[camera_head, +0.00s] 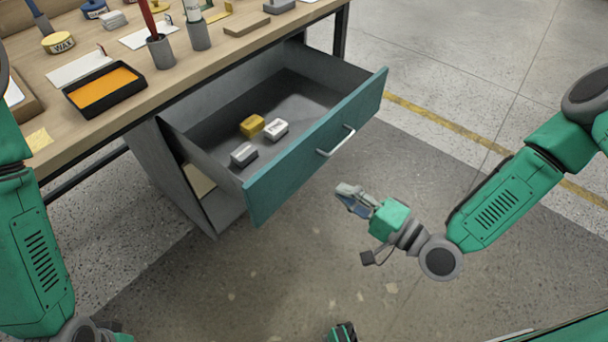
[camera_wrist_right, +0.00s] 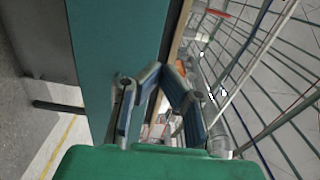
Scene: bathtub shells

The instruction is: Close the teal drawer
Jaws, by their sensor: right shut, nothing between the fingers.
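The teal drawer (camera_head: 310,150) is pulled well out from the grey cabinet under the workbench. Its teal front carries a pale bar handle (camera_head: 337,142). A yellow block (camera_head: 252,125) and two grey-white blocks lie inside the drawer. My right gripper (camera_head: 350,197) is in front of the drawer face, just below and to the right of the handle in the head view. It is shut and empty. In the right wrist view, the teal front (camera_wrist_right: 115,45) stands beyond my right gripper (camera_wrist_right: 158,95); whether they touch is unclear.
A dark bench leg (camera_head: 341,32) stands behind the drawer. The concrete floor to the right, with its yellow line, is clear.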

